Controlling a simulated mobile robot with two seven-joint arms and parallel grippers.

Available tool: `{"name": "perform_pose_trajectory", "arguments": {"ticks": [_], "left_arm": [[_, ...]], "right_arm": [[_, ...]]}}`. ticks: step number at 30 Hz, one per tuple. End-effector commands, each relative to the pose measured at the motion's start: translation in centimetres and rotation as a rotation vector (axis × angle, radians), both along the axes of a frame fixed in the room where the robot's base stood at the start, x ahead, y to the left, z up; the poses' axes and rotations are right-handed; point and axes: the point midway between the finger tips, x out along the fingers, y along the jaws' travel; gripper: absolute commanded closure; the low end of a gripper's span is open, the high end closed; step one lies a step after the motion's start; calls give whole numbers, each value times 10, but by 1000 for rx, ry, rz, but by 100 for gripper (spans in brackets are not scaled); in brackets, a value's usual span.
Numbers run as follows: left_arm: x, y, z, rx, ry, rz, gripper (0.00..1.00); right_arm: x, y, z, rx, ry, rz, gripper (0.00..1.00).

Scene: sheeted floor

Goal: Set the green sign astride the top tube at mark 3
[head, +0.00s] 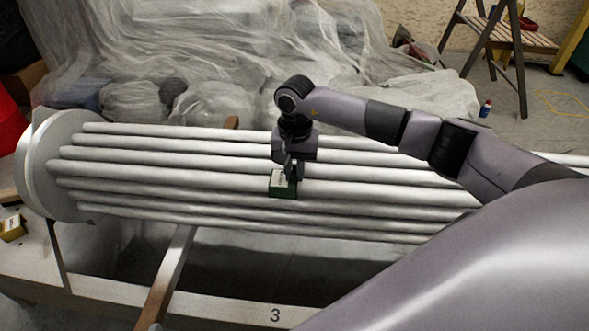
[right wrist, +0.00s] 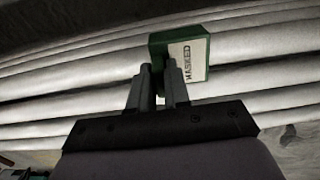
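The green sign (head: 283,187) is a small block with a white lettered label. It also shows in the right wrist view (right wrist: 196,62), at the fingertips. My right gripper (head: 292,172) comes down from above, its fingers (right wrist: 159,75) either side of the sign's thickness, apparently shut on it. The sign is at the middle of the tube bundle, over or on an upper tube (head: 200,180). I cannot tell whether it touches the tube; its underside is hidden. Mark 3 (head: 275,314) is a dark numeral on the front beam, roughly in line with the sign. My left gripper is not in view.
The tubes end at a pale round plate (head: 38,170) on the left. A small yellow box (head: 12,228) lies at the far left. A wooden crosspiece (head: 168,275) slopes below the tubes. Plastic sheeting (head: 220,60) lies behind, with a stepladder (head: 500,40) at the back right.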

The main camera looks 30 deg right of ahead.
Motion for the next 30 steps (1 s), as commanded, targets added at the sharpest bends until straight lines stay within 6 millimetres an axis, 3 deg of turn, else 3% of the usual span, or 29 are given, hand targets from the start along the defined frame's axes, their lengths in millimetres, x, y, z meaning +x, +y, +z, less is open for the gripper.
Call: {"name": "perform_pose_trajectory", "arguments": {"ticks": [1,3,4,14,24,30], "left_arm": [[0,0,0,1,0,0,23],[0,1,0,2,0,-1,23],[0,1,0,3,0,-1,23],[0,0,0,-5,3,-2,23],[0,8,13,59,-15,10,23],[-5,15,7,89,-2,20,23]], "right_arm": [[0,0,0,1,-1,0,80],[0,0,0,0,-1,0,57],[0,0,0,1,-1,0,53],[0,0,0,0,0,0,53],[0,-1,55,-1,-3,0,53],[0,-1,71,-1,-1,0,53]]}}
